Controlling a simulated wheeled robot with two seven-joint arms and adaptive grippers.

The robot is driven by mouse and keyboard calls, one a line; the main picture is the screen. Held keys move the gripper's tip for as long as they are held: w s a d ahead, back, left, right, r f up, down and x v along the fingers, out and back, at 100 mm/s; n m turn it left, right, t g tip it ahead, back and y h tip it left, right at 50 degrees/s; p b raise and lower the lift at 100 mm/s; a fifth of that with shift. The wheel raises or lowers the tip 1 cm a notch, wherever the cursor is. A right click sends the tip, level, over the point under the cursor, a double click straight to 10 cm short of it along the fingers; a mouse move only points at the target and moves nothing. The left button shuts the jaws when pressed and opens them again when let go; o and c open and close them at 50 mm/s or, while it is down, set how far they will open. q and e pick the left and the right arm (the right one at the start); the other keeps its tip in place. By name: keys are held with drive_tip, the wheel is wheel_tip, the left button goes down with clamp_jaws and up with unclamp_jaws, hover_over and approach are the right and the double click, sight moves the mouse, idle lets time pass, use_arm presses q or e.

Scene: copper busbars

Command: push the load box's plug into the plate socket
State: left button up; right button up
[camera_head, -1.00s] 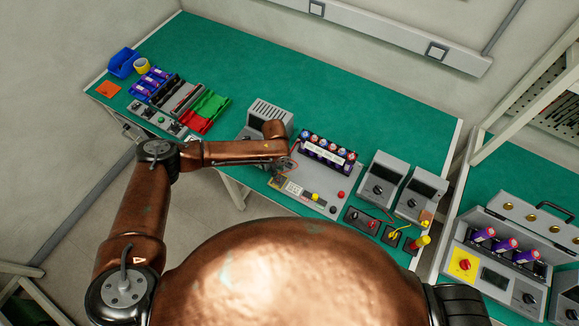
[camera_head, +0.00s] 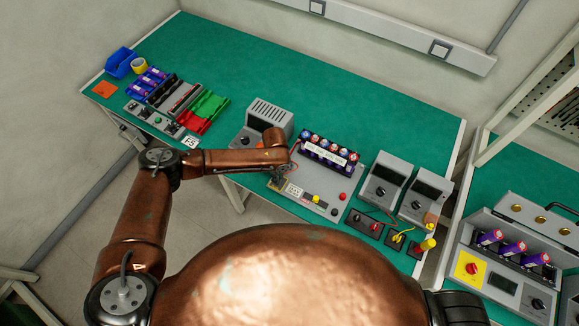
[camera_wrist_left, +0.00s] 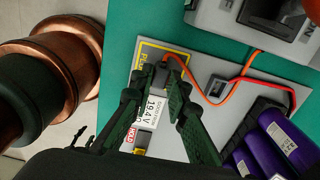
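The grey load box (camera_head: 268,116) with a slotted top stands on the green bench behind my left forearm. The grey plate (camera_head: 322,198) lies to its right, carrying a battery pack. My left gripper (camera_head: 281,174) is low over the plate's left end; in the left wrist view its fingers (camera_wrist_left: 160,78) point down at a yellow-framed, labelled patch (camera_wrist_left: 147,52). The dark plug (camera_wrist_left: 161,72) with an orange lead sits between the fingertips, which appear to hold it. The fingers hide the socket opening, so I cannot tell how deep the plug is. My right gripper is out of view.
The battery pack (camera_head: 328,152) stands close right of the gripper. A white label (camera_wrist_left: 153,108) reads 19.4 V. Orange and red leads (camera_wrist_left: 238,84) cross the plate. Two grey meters (camera_head: 386,180) stand further right. The back of the bench is clear.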

use_arm(q)
drive_tip(key=shift+r+p, duration=1.95)
drive_tip(key=shift+r, duration=0.15)
clamp_jaws()
drive_tip(key=shift+f, duration=0.1)
drive_tip(key=shift+w+d+b, duration=0.15)
drive_tip(key=shift+w+b, duration=0.1)
drive_tip(key=shift+b, duration=0.2)
drive_tip(key=w+d+b, duration=0.1)
drive_tip(key=w+b, duration=0.1)
drive_tip(key=b, duration=0.1)
drive_tip(key=w+d+b, duration=0.1)
drive_tip(key=w+b, duration=0.1)
drive_tip(key=w+d+r+b, duration=0.1)
drive_tip(key=w+b, duration=0.1)
drive_tip(key=b, duration=0.1)
drive_tip(key=shift+d+b, duration=0.3)
drive_tip(key=shift+b, duration=0.05)
drive_tip(key=f+b, duration=0.2)
drive_tip(key=b, duration=0.1)
drive_tip(key=f+b, duration=0.1)
drive_tip(key=shift+w+d+f+b, duration=0.25)
drive_tip(key=shift+w+d+b, duration=0.1)
drive_tip(key=shift+b, duration=0.05)
drive_tip(key=shift+r+p, duration=0.4)
drive_tip(key=shift+r, duration=0.1)
